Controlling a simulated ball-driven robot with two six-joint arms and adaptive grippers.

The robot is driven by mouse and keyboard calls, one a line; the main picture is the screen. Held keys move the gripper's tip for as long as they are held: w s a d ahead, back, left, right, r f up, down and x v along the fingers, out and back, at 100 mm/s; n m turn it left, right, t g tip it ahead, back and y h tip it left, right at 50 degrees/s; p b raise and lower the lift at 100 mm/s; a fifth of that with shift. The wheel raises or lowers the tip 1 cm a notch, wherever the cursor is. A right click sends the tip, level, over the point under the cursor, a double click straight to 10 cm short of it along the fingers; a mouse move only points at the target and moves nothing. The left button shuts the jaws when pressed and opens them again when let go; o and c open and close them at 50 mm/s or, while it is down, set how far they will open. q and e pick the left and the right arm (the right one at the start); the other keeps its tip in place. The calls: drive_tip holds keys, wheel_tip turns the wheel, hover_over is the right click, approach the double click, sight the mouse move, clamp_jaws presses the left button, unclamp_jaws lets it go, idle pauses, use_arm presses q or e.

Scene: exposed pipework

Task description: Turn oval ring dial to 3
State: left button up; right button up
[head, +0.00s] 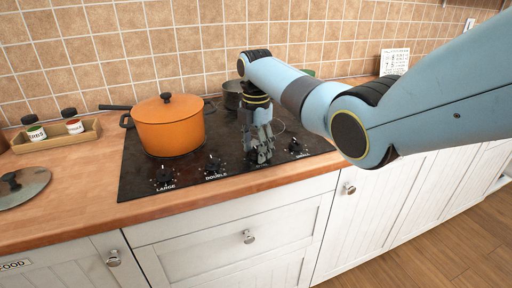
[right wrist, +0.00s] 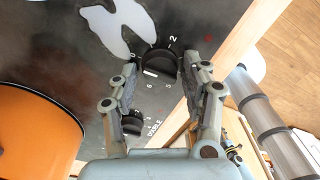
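My right gripper (head: 262,154) points down at the black cooktop's front row of dials, at the dial right of the one marked DOUBLE. In the right wrist view this black dial (right wrist: 158,65) lies between the two fingertips (right wrist: 161,62). The fingers are apart, with a small gap visible at the right finger; whether the left finger touches cannot be told. Digits, including a 2, ring the dial, and a white bar shows on it; its exact setting is unclear. Its name label is hidden. My left gripper is out of view.
The LARGE dial (head: 165,175), DOUBLE dial (head: 214,164) and far-right dial (head: 295,146) flank it on the cooktop (head: 137,182). An orange pot (head: 168,125) stands left, a dark metal pot (head: 231,95) behind. A lid (head: 22,188) lies on the wooden counter.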

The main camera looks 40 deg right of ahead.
drive_tip(key=c, duration=0.8)
